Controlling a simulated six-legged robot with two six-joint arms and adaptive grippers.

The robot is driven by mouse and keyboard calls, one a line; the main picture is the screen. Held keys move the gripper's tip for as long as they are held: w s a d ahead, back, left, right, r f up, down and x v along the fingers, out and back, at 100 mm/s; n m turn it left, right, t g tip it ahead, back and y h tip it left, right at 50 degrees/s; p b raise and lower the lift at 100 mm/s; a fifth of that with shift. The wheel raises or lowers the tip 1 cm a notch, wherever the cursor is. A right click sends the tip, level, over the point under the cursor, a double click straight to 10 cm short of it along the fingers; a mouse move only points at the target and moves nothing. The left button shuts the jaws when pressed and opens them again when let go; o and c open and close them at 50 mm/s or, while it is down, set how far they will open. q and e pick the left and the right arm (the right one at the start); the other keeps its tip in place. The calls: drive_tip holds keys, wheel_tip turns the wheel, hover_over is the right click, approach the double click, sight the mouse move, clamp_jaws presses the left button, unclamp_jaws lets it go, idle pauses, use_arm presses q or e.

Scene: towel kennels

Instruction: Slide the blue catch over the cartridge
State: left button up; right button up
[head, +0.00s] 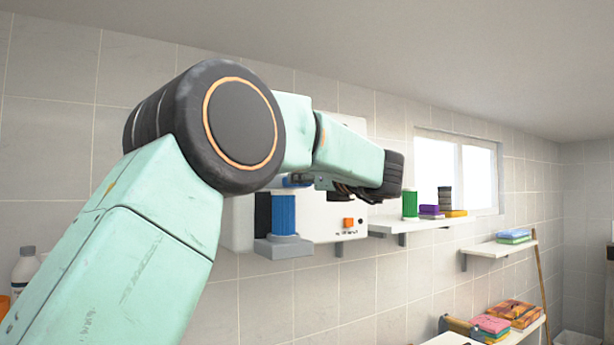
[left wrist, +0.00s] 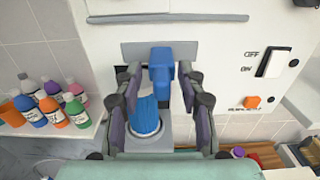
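A blue cartridge (head: 284,212) stands upright in a grey holder (head: 284,246) on the front of a white wall unit. It also shows in the left wrist view (left wrist: 146,112). The blue catch (left wrist: 161,66) sits at a grey plate at the cartridge's upper end and overlaps part of it in the picture. In the head view only a little of the catch (head: 296,181) shows below my arm. My left gripper (left wrist: 159,78) is open, one finger on each side of the catch, with gaps visible. My arm hides its fingers in the head view. My right gripper is not in view.
The white unit has an orange button (left wrist: 252,102) and an OFF/ON switch (left wrist: 275,62). Several bottles (left wrist: 50,105) stand on a ledge left. A shelf (head: 410,226) right of the unit holds a green cylinder (head: 410,204) and folded towels.

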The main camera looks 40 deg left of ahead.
use_arm(q)
drive_tip(key=shift+w, duration=0.1)
drive_tip(key=shift+w+a+f, duration=0.1)
drive_tip(key=shift+f, duration=0.05)
drive_tip(key=shift+w+a+f, duration=0.1)
drive_tip(key=shift+a, duration=0.15)
drive_tip(key=shift+c, duration=1.4)
clamp_jaws()
